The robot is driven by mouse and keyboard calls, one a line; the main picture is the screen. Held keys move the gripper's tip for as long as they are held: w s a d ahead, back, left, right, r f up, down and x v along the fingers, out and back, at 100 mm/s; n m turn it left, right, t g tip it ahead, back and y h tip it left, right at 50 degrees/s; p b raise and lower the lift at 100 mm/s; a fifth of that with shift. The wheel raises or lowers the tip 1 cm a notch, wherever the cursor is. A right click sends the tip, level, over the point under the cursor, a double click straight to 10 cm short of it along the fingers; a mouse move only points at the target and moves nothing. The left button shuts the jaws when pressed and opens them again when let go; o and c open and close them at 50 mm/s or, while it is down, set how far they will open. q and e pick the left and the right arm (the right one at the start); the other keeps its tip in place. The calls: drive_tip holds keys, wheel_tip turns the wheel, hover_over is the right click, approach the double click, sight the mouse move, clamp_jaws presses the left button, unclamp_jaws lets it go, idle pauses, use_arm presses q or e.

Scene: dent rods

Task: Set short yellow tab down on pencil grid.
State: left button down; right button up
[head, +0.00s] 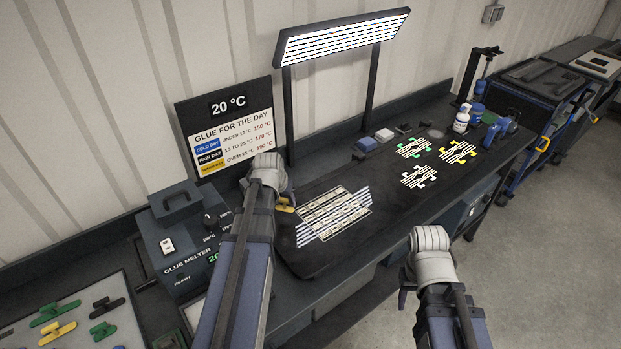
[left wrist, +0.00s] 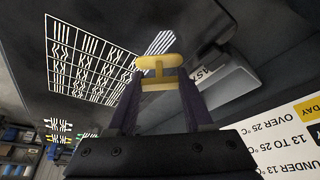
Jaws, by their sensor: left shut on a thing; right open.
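My left gripper (head: 280,199) is shut on a yellow tab (left wrist: 158,72), which has a rounded crossbar and a short stem. In the head view a bit of the yellow tab (head: 286,209) shows past the wrist. It is left of the pencil grid (head: 333,213), a pale-lined grid with striped reflections on a dark panel. The grid also shows at upper left in the left wrist view (left wrist: 90,60), apart from the tab. My right gripper (head: 404,288) is open and empty, in front of the bench; its fingers are mostly hidden.
A glue melter (head: 180,240) stands left of my left arm. A tray (head: 75,300) at lower left holds several green, black and yellow tabs. A striped light (head: 345,35) stands behind the panel. Patterned cards (head: 419,177), a white bottle (head: 461,118) and small blocks lie right of the grid.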

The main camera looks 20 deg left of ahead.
use_arm(q)
drive_tip(key=w+d+r+m+h+p, duration=0.2)
drive_tip(key=w+d+r+m, duration=0.1)
drive_tip(key=m, duration=0.5)
drive_tip(key=shift+w+d+h, duration=0.4)
drive_tip(key=shift+w+d, duration=0.1)
drive_tip(key=shift+d, duration=0.7)
drive_tip(key=shift+f+g, duration=0.15)
drive_tip(key=shift+g, duration=0.15)
wheel_tip(320, 180, down, 6)
drive_tip(key=b, duration=0.6)
drive_tip(key=shift+f, duration=0.15)
drive_tip(key=shift+f+b, duration=0.45)
drive_tip(key=shift+b, duration=0.05)
drive_tip(key=shift+c, duration=1.1)
unclamp_jaws()
drive_tip(key=shift+r, duration=0.2)
